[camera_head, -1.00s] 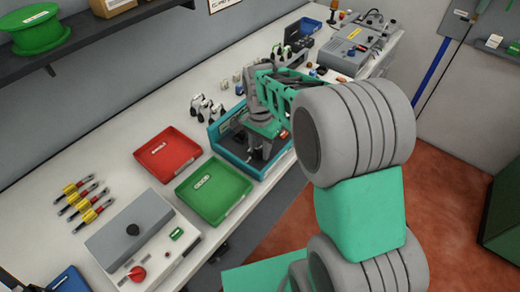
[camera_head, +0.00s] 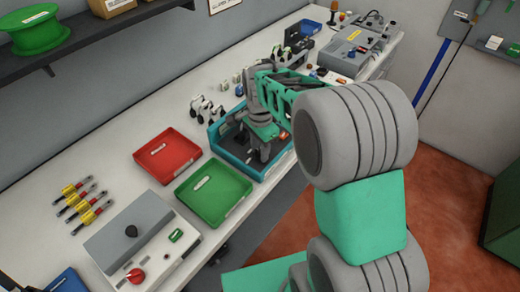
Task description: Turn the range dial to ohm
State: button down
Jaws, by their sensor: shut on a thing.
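A teal-edged unit (camera_head: 237,160) with a dark inner face lies on the bench, in the middle of the view. My gripper (camera_head: 263,157) points down over this dark face, with its fingertips at or just above it. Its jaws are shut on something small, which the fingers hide. The range dial and its ohm mark cannot be made out. The dial seems to be what is between the fingers at the dark face.
A red tray (camera_head: 167,157) and a green tray (camera_head: 213,191) lie left of the teal-edged unit. A grey control box (camera_head: 140,232) with knobs stands at front left. Several small clamps (camera_head: 207,110) stand behind.

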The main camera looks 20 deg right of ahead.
jog(key=c, duration=1)
grip_release()
jog(key=shift+c, duration=0.2)
jog(key=shift+r, duration=0.1)
notch_tip(320, 180, up, 8)
jog(key=shift+f+b, duration=0.2)
jog(key=shift+b, duration=0.4)
